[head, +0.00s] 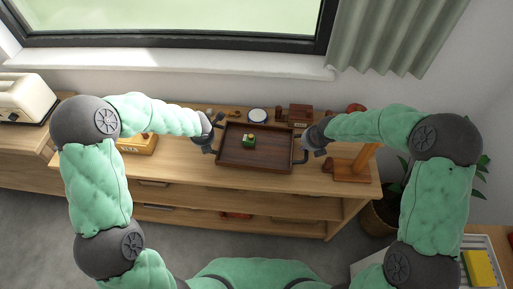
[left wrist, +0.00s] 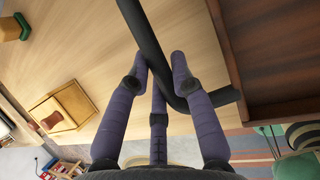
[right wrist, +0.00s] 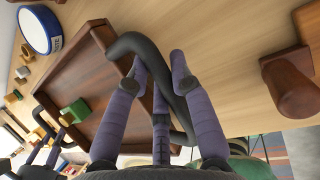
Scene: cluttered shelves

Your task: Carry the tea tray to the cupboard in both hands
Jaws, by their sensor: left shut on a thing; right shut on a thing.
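The tea tray (head: 232,156) is a dark brown wooden rectangle with raised sides, at the middle of the cupboard top in the head view. I cannot tell whether the tray touches the top.
Behind the tray are a white-and-blue round tin (head: 257,115) and a brown box (head: 300,114). A yellow box (head: 138,144) stands left of it. A wooden stand (head: 357,168) is close on the right. The front shelf edge lies below the tray; a plant (head: 385,215) stands at right.

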